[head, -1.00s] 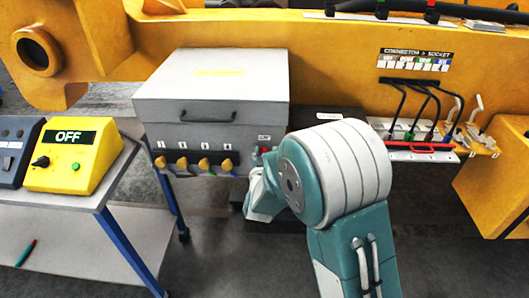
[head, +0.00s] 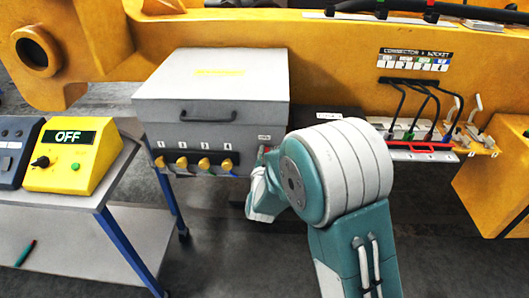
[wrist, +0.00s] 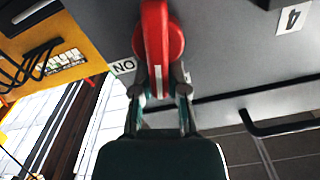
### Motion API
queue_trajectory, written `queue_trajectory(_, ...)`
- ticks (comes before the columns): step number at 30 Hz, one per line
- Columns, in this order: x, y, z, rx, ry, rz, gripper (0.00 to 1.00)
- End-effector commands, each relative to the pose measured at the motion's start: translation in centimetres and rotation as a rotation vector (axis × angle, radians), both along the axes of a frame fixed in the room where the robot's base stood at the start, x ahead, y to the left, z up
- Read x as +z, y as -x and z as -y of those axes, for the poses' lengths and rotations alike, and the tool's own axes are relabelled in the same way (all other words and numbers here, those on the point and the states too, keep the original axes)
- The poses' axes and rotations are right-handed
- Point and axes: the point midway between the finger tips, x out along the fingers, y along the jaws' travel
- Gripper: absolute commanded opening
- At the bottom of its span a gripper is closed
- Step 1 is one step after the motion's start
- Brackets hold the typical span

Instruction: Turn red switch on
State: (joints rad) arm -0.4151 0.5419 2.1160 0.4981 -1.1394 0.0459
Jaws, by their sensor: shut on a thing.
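The red switch (wrist: 160,38) has a round base and a lever on the grey box front in the wrist view. Its lever points down in that picture, between my gripper's fingertips (wrist: 159,88). My gripper is shut on the lever end. A label reading ON upside down (wrist: 123,66) sits to the left of the switch, and another label is partly hidden behind the right finger. In the head view the grey box (head: 210,95) stands in the middle. There the switch and my fingertips are mostly hidden by my arm at the box's lower right corner.
Several yellow knobs (head: 204,163) line the box's lower front, left of my arm. A yellow control unit (head: 75,155) showing OFF stands on a cart (head: 110,185) at left. A large yellow casting (head: 340,60) lies behind. Black cables and a red bar (head: 420,146) are at right.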

Motion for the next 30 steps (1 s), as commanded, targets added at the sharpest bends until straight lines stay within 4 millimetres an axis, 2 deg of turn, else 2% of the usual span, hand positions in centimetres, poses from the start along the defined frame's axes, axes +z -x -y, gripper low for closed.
queue_trajectory(30,-2.0,0.1,1.9,-0.003,-0.957,0.025,0.0)
